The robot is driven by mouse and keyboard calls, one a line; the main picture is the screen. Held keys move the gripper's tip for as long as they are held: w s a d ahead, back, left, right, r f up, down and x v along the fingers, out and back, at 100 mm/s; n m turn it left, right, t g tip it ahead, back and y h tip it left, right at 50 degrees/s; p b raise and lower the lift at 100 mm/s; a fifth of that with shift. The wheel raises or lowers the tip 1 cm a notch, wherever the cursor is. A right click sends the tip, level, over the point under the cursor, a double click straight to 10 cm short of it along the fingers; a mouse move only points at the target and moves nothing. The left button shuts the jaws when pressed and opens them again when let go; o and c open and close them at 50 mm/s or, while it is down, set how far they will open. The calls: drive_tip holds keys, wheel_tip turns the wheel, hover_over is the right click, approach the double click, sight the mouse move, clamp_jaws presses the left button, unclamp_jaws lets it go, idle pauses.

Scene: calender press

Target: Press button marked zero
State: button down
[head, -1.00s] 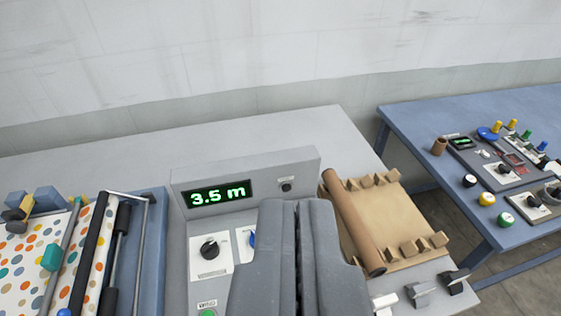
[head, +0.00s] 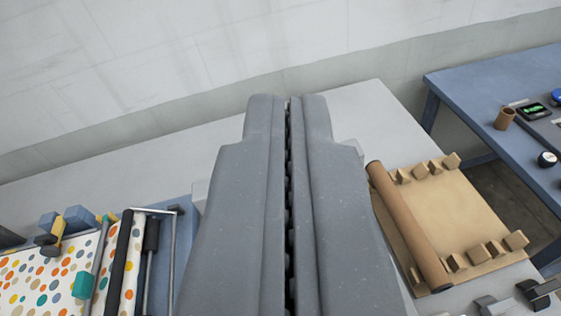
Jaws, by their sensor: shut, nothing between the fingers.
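My gripper (head: 288,100) is shut and empty, with its two grey fingers side by side and a thin dark gap between them. It fills the middle of the head view and points toward the back wall. The grey console with the display is almost wholly hidden behind my gripper; only a sliver of its side (head: 199,194) shows at left. The display, the knobs and any button marked zero are hidden now. I cannot tell whether my fingers touch the console.
A brown cardboard roll (head: 408,228) lies on a tan notched holder (head: 465,212) at right. Dotted sheet material (head: 50,275) and black rollers (head: 119,265) are at left. A blue table (head: 480,85) with small items stands at far right. The grey table's back strip (head: 130,162) is clear.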

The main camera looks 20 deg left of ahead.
drive_tip(key=w+a+f+m+t+h+b, duration=0.1)
drive_tip(key=w+f+m+t+b, duration=0.1)
drive_tip(key=w+f+m, duration=0.9)
drive_tip(key=w+d+f+m+g+h, duration=0.1)
drive_tip(key=f+h, duration=0.1)
drive_tip(key=f, duration=0.7)
drive_tip(key=w+d+f+m+g+h+b, duration=0.1)
drive_tip(key=f+m+h, duration=0.1)
drive_tip(key=f, duration=0.8)
drive_tip(key=w+d+f+m+g+h, duration=0.1)
drive_tip(key=w+f+m+g+h, duration=0.1)
drive_tip(key=f, duration=0.8)
drive_tip(key=shift+h, duration=0.8)
drive_tip(key=shift+s+d+f+b, duration=0.1)
drive_tip(key=shift+s+f+b, duration=0.2)
drive_tip(key=shift+f, duration=0.2)
drive_tip(key=shift+w, duration=0.15)
